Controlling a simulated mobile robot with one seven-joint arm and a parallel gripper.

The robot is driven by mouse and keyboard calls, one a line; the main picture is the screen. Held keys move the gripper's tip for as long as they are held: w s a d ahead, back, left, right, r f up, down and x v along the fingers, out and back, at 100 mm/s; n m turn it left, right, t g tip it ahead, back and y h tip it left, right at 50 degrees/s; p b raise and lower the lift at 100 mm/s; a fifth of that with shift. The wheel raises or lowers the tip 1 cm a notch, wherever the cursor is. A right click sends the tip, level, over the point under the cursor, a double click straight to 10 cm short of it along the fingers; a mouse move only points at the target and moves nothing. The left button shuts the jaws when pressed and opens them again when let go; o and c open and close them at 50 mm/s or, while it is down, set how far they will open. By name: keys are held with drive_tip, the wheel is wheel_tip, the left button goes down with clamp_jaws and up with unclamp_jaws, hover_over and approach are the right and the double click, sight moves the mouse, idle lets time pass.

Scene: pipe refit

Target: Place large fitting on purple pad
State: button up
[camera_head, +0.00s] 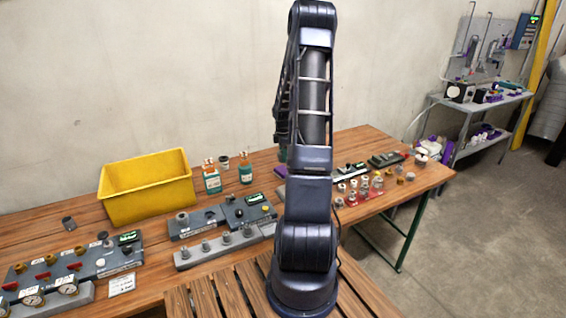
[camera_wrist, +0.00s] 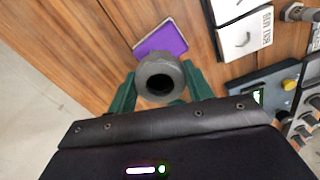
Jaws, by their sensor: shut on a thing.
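The large fitting (camera_wrist: 143,75) is a dark grey ring-shaped pipe piece with a round opening, seen end-on in the wrist view. My gripper (camera_wrist: 160,80) is shut on it, with one green finger on each side. The purple pad (camera_wrist: 166,38) lies on the wooden table just beyond the fitting in the wrist view. The fitting covers a little of its near edge, and the visible part of the pad is bare. In the head view a purple edge of the pad (camera_head: 281,172) shows left of my arm. There my arm hides the fitting and most of my gripper.
A yellow bin (camera_head: 147,190) and teal bottles (camera_head: 212,178) stand at the back of the table (camera_head: 75,235). Grey fixtures (camera_head: 222,215) with fittings line the front left. More small fittings (camera_head: 365,185) stand right of my arm.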

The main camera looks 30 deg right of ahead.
drive_tip(key=shift+f, duration=2.25)
drive_tip(key=shift+f, duration=0.15)
drive_tip(key=o, duration=1)
